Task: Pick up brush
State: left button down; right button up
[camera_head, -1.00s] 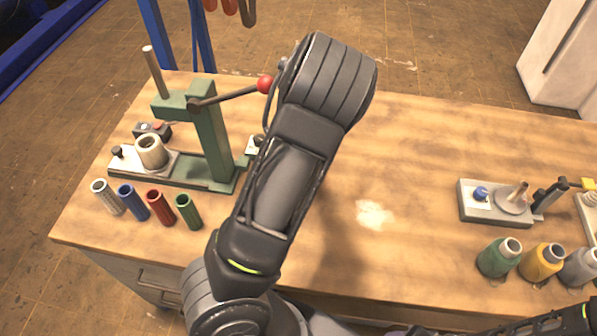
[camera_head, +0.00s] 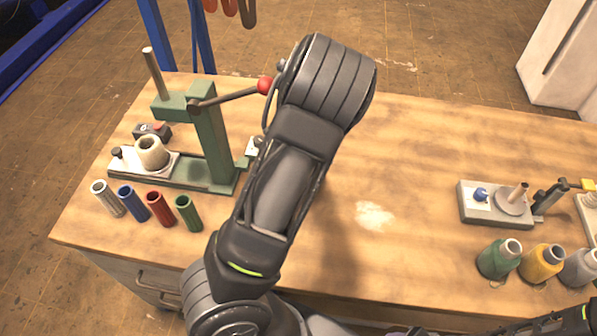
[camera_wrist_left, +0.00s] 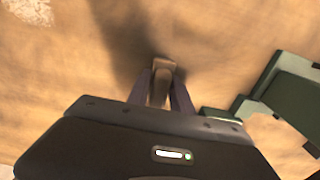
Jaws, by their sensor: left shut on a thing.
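My left gripper (camera_wrist_left: 163,92) is at the middle of the left wrist view, over the wooden bench top. It is shut on a narrow brownish piece (camera_wrist_left: 163,72), which I take to be the brush; only a small part shows between the dark fingers. Its lower end and any gap to the bench cannot be made out. In the head view my left arm crosses the middle of the bench and hides its gripper and the brush.
A green press (camera_head: 212,140) with a red-knobbed lever stands left of my left arm. The bench (camera_head: 410,150) is clear between.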

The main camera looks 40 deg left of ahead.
pick_arm(q)
notch_tip(320, 180, up, 10)
jog(key=shift+f, duration=0.1)
dwell(0.7)
jog(key=c, duration=1.8)
grip_release()
grip_shut()
